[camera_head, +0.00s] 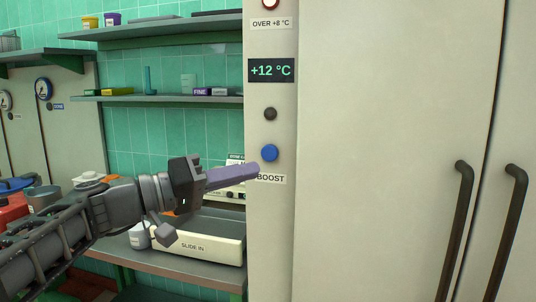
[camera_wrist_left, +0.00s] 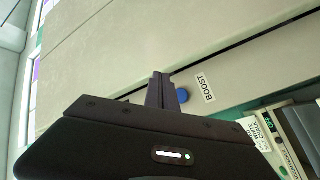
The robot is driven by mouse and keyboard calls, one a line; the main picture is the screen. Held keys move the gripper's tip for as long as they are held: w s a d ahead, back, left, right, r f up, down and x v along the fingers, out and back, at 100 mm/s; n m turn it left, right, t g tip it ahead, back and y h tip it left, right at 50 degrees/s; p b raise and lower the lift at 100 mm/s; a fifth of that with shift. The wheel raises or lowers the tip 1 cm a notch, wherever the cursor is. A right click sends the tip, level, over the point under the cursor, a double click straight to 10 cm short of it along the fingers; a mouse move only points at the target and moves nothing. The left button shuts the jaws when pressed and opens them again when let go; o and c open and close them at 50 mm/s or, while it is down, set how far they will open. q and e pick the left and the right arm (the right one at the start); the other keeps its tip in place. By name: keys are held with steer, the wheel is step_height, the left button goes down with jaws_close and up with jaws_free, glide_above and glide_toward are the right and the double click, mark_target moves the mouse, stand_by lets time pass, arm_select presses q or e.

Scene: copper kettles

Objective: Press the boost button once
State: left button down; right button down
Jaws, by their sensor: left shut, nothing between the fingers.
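The boost button is a round blue button (camera_head: 269,153) on the light panel, just above a white label (camera_head: 272,178) reading BOOST. It also shows as a blue disc in the left wrist view (camera_wrist_left: 183,96), next to the BOOST label. My left gripper (camera_head: 256,169) is shut and empty, its purple-grey fingers pointing right. In the head view its tips lie just below and left of the button and overlap the label's edge. I cannot tell whether they touch the panel. In the left wrist view the fingers (camera_wrist_left: 160,90) stand beside the button. My right gripper is not in view.
Above the button sit a dark knob (camera_head: 270,114), a +12 °C display (camera_head: 271,70) and a red lamp (camera_head: 270,3). A SLIDE IN tray (camera_head: 215,248) stands on the counter below my left arm. Cabinet doors with dark handles (camera_head: 460,230) fill the right.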

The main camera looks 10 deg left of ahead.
mark_target(269, 153)
arm_select(q)
steer(key=w+p, duration=0.2)
steer(key=w, duration=0.1)
steer(key=w+p, duration=0.2)
steer(key=w, duration=0.1)
steer(key=w+p, duration=0.2)
steer(key=shift+w+d, duration=0.25)
steer(key=shift+w, duration=0.15)
steer(key=shift+w, duration=0.15)
stand_by(1.7)
steer(key=shift+w, duration=0.25)
